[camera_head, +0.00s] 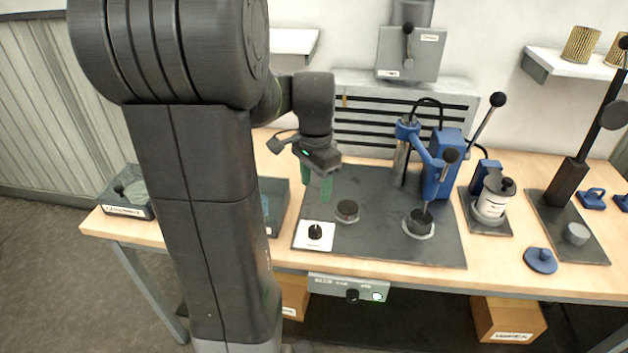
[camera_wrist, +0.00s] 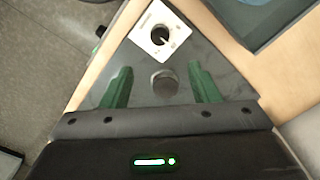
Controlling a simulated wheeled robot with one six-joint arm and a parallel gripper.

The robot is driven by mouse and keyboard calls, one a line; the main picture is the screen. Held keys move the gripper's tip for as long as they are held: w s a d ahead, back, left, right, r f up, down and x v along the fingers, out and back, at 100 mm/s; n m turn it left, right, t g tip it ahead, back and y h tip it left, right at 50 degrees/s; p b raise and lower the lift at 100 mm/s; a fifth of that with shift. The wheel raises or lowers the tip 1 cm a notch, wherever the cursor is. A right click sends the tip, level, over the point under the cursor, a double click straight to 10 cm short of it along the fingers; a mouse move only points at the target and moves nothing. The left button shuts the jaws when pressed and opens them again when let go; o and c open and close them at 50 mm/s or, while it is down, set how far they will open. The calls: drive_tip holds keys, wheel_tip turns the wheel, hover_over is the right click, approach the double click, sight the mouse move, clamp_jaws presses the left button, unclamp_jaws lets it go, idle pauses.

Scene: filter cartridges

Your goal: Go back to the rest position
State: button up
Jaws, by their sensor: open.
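My gripper (camera_head: 318,186) has green fingers and hangs above the left part of the dark work mat (camera_head: 390,243). In the wrist view my gripper (camera_wrist: 163,88) is open, with its two green fingers apart and nothing between them. Beyond and below the fingers, a round dark puck (camera_wrist: 164,82) stands on the mat; it also shows in the head view (camera_head: 347,211). A white square plate with a black knob (camera_head: 314,235) sits at the mat's front left corner. My upper arm hides part of the table's left side.
A blue press (camera_head: 440,165) with levers stands on the mat's right. A white canister (camera_head: 492,206) and a tall black lever stand (camera_head: 570,180) are farther right. A dark tray (camera_head: 277,205) lies left of the mat. A control box (camera_head: 345,288) hangs on the table's front edge.

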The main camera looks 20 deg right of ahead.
sight(315, 229)
drive_tip(key=shift+f, duration=0.15)
wheel_tip(315, 229, down, 14)
drive_tip(key=shift+r, duration=0.2)
idle(0.4)
drive_tip(key=shift+r, duration=0.1)
drive_tip(key=shift+n, duration=0.4)
drive_tip(key=n+p, duration=0.1)
drive_tip(key=n, duration=0.3)
drive_tip(key=shift+n, duration=0.4)
drive_tip(key=n+p, duration=0.2)
drive_tip(key=n, duration=0.4)
drive_tip(key=shift+r+n, duration=0.3)
wheel_tip(315, 229, up, 10)
drive_tip(key=shift+f, duration=0.25)
idle(1.1)
